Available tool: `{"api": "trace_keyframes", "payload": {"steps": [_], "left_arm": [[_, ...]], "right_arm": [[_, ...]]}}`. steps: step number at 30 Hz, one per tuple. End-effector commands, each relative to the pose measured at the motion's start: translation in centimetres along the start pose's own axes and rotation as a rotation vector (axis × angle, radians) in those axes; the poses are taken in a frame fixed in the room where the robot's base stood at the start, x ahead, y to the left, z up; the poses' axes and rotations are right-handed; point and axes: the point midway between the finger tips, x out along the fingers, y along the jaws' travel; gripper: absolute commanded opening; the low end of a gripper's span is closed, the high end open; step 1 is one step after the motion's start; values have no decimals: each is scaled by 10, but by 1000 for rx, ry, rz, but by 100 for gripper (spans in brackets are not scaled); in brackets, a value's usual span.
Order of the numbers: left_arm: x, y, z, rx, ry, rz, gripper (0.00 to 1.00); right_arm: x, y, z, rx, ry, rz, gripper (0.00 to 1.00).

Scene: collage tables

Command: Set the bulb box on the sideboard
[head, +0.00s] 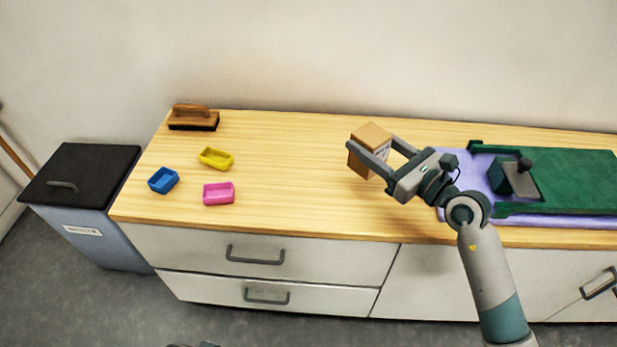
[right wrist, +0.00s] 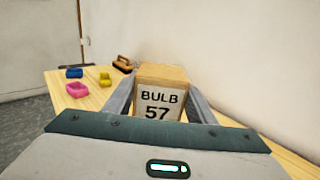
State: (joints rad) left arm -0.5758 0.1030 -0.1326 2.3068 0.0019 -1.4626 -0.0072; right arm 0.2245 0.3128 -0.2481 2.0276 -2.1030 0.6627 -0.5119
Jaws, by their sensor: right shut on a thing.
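The bulb box (head: 371,137) is a small brown carton. In the right wrist view its white label reads "BULB 57" on the box (right wrist: 161,76). My right gripper (head: 370,157) is shut on the box, with one finger along each side. The box is over the wooden top of the sideboard (head: 290,190); I cannot tell whether its underside touches the top. My left gripper is not identifiable in view.
A brush (head: 194,118) and blue (head: 163,180), yellow (head: 215,158) and pink (head: 219,193) trays stand on the left of the top. A green board (head: 575,180) on a purple mat (head: 470,168) lies right. A lidded bin (head: 105,235) stands left. The middle is clear.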

Motion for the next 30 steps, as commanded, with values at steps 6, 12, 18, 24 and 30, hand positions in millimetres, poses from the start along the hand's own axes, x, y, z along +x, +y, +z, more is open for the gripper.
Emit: {"api": "trace_keyframes", "payload": {"steps": [6, 12, 18, 24, 30], "left_arm": [[2, -1, 2, -1, -8, -3, 0], [3, -1, 2, -1, -8, -3, 0], [3, -1, 2, -1, -9, -3, 0], [3, -1, 1, -1, -7, -3, 0], [3, -1, 0, -1, -5, -2, 0]], "right_arm": [[10, 39, -23, 6, 0, 1, 28], [19, 74, -45, 4, -1, 1, 28], [24, 94, -57, 3, -1, 0, 28], [25, 96, -59, 0, -1, -1, 28], [25, 96, -60, 0, 0, -1, 28]]}}
